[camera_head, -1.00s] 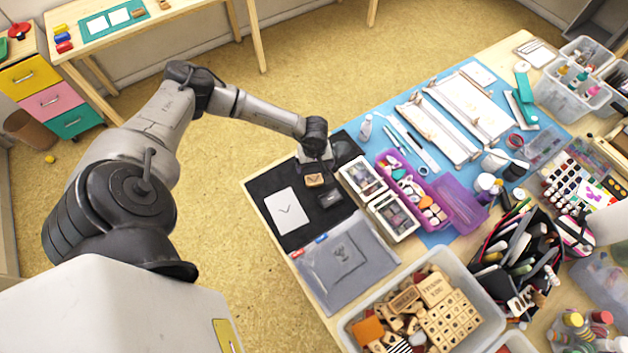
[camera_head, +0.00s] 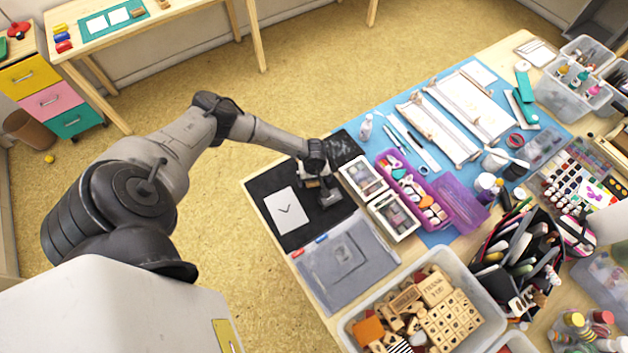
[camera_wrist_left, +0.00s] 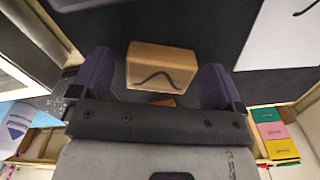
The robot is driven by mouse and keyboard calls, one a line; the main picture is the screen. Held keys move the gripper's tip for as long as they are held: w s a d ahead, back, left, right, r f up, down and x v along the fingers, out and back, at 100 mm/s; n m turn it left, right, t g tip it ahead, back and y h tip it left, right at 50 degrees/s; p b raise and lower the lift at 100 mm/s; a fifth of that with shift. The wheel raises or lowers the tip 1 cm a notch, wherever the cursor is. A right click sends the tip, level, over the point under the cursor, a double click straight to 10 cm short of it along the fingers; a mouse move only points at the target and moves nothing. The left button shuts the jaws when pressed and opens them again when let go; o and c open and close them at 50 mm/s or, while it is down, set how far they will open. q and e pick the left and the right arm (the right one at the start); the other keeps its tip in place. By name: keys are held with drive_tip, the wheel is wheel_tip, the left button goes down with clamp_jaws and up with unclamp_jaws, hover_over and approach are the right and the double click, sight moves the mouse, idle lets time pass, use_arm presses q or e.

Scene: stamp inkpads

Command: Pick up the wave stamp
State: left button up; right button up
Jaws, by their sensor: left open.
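The wave stamp (camera_wrist_left: 161,66) is a small wooden block with a dark wavy line on its face. It lies between the two purple fingers of my left gripper (camera_wrist_left: 157,76) in the left wrist view. The fingers are open, one on each side of the block, with a narrow gap visible. In the head view my left gripper (camera_head: 320,188) is low over the black mat (camera_head: 262,186) and hides most or all of the stamp. My right gripper is not in view.
A white card (camera_head: 287,210) with a check-like mark lies left of the gripper on the mat. Two trays with clear windows (camera_head: 363,177) stand close on the right.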

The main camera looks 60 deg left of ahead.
use_arm(q)
drive_tip(key=shift+f, duration=0.25)
drive_tip(key=c, duration=1)
drive_tip(key=shift+r, duration=0.1)
drive_tip(key=shift+r, duration=0.55)
wheel_tip(320, 180, up, 3)
drive_tip(key=shift+w+f, duration=0.1)
drive_tip(key=w+d+r, duration=0.5)
drive_tip(key=d+r, duration=0.2)
drive_tip(key=d, duration=0.3)
drive_tip(key=shift+w+d+b, duration=0.15)
drive_tip(key=shift+w+b, duration=0.05)
drive_tip(key=shift+b, duration=0.1)
